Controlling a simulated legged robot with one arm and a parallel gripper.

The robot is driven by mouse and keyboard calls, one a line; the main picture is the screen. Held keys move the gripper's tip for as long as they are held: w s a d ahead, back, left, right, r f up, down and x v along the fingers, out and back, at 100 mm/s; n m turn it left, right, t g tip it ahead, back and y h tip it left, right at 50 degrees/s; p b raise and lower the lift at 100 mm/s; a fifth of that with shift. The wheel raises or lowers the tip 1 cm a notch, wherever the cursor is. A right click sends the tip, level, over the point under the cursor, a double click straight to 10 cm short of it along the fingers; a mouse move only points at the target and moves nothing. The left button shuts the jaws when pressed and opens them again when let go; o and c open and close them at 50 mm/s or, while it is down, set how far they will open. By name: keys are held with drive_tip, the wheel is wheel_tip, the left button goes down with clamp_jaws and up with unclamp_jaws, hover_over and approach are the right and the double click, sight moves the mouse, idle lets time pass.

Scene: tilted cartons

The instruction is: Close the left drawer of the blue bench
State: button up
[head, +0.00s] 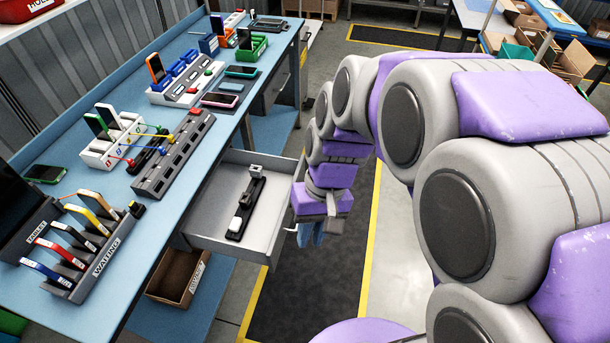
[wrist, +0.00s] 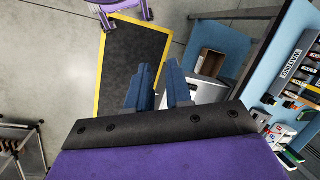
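The blue bench (head: 215,135) runs along the left of the head view. One grey drawer (head: 210,240) under its near part is pulled out, with a black device (head: 246,208) inside. The drawer also shows in the wrist view (wrist: 208,93), just right of the fingers. My gripper (head: 312,234) points down just outside the drawer's front panel, close to it; contact cannot be told. Its two blue fingers (wrist: 160,90) show a narrow gap with nothing seen held between them.
A cardboard box (head: 178,275) sits on the bench's lower shelf. Phones, racks and a grey tester (head: 172,155) stand on the bench top. A dark mat with yellow edges (head: 345,240) covers clear floor right of the drawer. Another table with cartons (head: 575,60) stands at the back right.

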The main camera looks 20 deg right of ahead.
drive_tip(key=w+f+y, duration=0.1)
drive_tip(key=w, duration=0.3)
drive_tip(key=w+f, duration=0.1)
drive_tip(key=w, duration=0.4)
drive_tip(key=w+d+f+m+y, duration=0.1)
drive_tip(key=w, duration=0.3)
drive_tip(key=shift+w+f+t+y, duration=0.3)
drive_tip(key=shift+w+t, duration=0.1)
clamp_jaws()
drive_tip(key=w+d+f+m+t+y, duration=0.1)
drive_tip(key=w+d+f+m+t, duration=0.1)
drive_tip(key=w+d+f, duration=0.55)
drive_tip(key=w+d+f+m+t+y, duration=0.15)
drive_tip(key=w+d+f, duration=0.25)
drive_tip(key=w+f, duration=0.55)
drive_tip(key=w+d+f+m+t, duration=0.1)
drive_tip(key=w+d+f, duration=0.2)
drive_tip(key=d+f, duration=0.2)
drive_tip(key=w+d+f+t, duration=0.2)
drive_tip(key=w+d+f, duration=0.1)
drive_tip(key=d+f, duration=0.2)
drive_tip(key=a+r+b+x, duration=0.2)
drive_tip(key=x, duration=1)
drive_tip(key=shift+w+a+f+b, duration=0.25)
drive_tip(key=shift+a+b, duration=0.05)
drive_tip(key=shift+b, duration=0.1)
